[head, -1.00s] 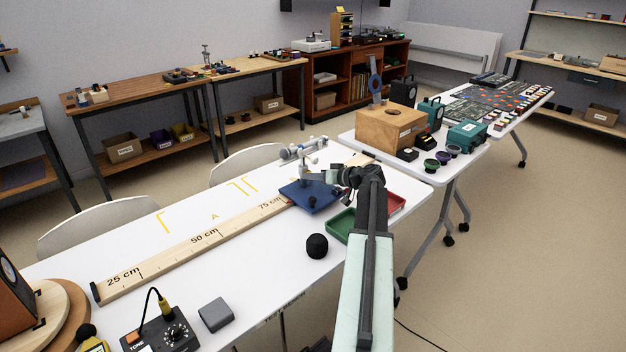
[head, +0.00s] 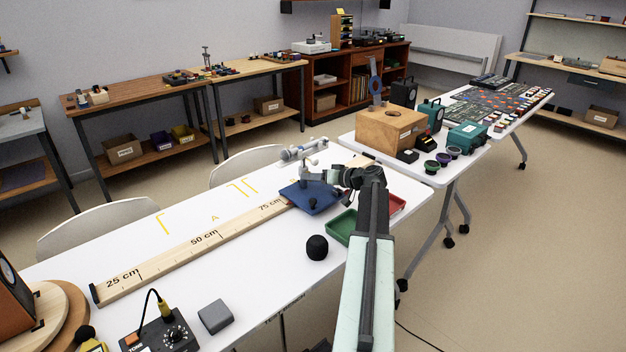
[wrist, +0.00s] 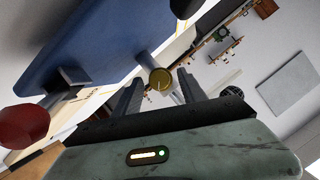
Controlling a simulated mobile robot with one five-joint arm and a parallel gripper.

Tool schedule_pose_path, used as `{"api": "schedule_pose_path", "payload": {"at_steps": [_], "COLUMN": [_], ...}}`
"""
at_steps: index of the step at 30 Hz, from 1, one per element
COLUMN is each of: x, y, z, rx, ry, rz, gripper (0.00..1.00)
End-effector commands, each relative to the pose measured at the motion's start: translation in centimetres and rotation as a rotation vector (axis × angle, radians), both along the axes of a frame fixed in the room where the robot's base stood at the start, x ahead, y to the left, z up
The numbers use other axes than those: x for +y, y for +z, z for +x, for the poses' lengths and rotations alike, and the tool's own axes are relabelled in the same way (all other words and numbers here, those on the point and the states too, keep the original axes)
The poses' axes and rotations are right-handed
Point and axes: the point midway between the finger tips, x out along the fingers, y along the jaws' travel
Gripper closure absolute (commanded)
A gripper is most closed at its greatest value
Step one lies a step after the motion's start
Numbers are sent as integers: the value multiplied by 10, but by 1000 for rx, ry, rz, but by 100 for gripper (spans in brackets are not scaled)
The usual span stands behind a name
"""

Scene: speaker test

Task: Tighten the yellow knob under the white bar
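The yellow knob (wrist: 160,79) shows its round end in the wrist view, on a short pale stem. My gripper (wrist: 160,76) is open, with one dark finger on each side of the knob and a visible gap to each. In the head view my gripper (head: 332,176) is beside the stand above the blue plate (head: 304,204); the knob is too small to make out there. The white bar (head: 300,150) lies across the top of the stand. The blue plate also fills the upper left of the wrist view (wrist: 90,40).
A green tray (head: 338,229) and a red tray (head: 398,204) are beside my arm. A black foam ball (head: 317,247) and a wooden ruler board (head: 175,255) lie on the white table. A red rounded part (wrist: 24,125) is at the left in the wrist view.

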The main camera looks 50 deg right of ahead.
Motion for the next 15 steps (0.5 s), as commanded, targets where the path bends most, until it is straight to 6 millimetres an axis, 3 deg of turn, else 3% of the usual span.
{"api": "schedule_pose_path", "payload": {"at_steps": [8, 15], "x": [-1, -6], "y": [6, 24], "z": [-13, -56], "rx": [1, -1], "ry": [0, -3], "rz": [0, 0], "gripper": [51, 51]}}
